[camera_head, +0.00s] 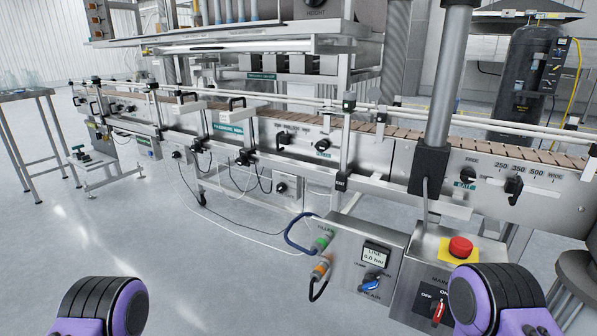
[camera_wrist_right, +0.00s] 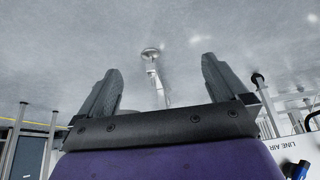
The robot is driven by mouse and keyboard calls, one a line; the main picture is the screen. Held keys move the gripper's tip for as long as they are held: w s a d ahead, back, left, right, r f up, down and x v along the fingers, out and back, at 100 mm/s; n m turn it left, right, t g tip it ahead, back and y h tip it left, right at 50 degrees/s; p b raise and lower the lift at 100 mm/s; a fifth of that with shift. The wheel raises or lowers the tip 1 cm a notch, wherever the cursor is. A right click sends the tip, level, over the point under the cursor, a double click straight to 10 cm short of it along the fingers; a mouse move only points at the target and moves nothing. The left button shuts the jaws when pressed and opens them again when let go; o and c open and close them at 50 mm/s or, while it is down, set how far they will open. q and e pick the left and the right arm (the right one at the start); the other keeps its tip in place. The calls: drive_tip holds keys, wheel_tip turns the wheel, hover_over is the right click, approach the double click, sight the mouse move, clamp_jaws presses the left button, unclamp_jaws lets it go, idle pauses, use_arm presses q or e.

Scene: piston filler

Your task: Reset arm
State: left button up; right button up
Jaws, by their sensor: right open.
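My right gripper (camera_wrist_right: 160,66) shows in the right wrist view with its two dark fingers wide apart and nothing between them. Behind the fingers are blurred grey floor and a thin metal leg with a round foot, apart from them. In the head view only rounded purple and black links of my arms show, at the bottom left and bottom right. Neither gripper shows in the head view, and my left gripper is out of sight.
A conveyor (camera_head: 400,155) with guide rails runs across the head view. A control box with a red emergency button (camera_head: 460,247), a red switch (camera_head: 438,312) and a pressure display (camera_head: 375,256) stands in front. A side table (camera_head: 25,95) is at left.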

drive_tip(key=s+d+f+g, duration=0.1)
drive_tip(key=s+d, duration=0.1)
drive_tip(key=s, duration=0.2)
wheel_tip(320, 180, up, 24)
drive_tip(key=s+p, duration=0.1)
drive_tip(key=p, duration=2.3)
drive_tip(key=shift+h, duration=0.3)
drive_tip(key=shift+p, duration=0.3)
